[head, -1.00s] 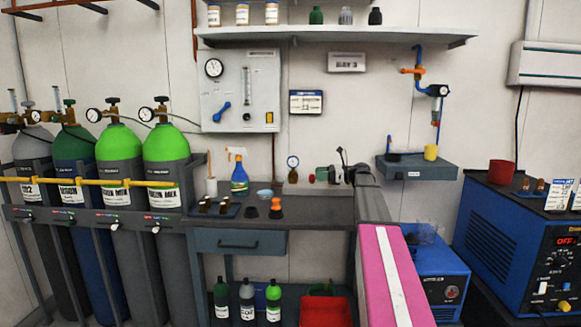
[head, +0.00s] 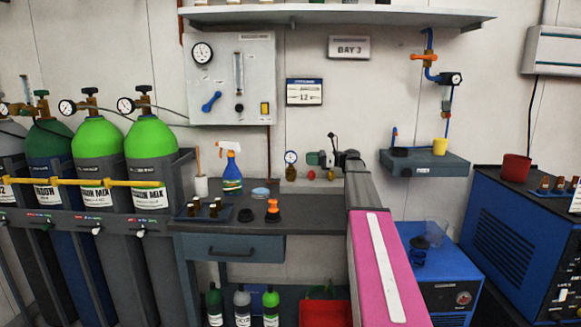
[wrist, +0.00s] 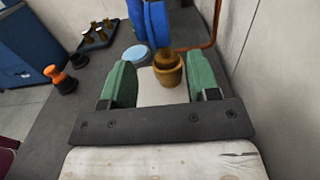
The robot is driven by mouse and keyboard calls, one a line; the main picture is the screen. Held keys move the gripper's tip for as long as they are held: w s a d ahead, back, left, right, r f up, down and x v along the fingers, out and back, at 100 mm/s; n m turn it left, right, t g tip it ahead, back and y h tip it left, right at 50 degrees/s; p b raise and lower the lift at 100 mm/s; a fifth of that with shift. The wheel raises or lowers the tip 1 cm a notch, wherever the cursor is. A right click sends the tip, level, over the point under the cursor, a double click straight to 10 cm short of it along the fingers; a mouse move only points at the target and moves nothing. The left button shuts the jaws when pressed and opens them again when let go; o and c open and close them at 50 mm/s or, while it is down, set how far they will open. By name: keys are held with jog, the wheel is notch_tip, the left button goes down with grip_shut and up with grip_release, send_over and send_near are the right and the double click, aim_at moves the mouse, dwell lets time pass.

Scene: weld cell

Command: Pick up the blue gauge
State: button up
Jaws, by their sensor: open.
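The blue gauge (head: 291,157), a round white dial with a blue rim on a brown base, stands at the back of the dark bench (head: 300,222) in the head view. My gripper (head: 319,160) has green jaws and is just right of the gauge there. In the wrist view my gripper (wrist: 160,66) is open. A brass-brown round piece (wrist: 168,74) shows between the jaws, apparently untouched. I cannot tell for certain that it is the gauge's base; no dial face shows there.
A blue spray bottle (head: 232,172) and a pale blue dish (head: 261,191) are left of the gauge. The wall (wrist: 260,80) is close on the right in the wrist view.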

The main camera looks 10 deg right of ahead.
aim_at(291, 163)
jog(key=a, duration=0.2)
jog(key=w+a, duration=0.1)
jog(key=a, duration=0.5)
jog(key=shift+w+a+r, duration=0.15)
jog(key=shift+w+a, duration=0.1)
jog(key=shift+w, duration=0.1)
grip_shut()
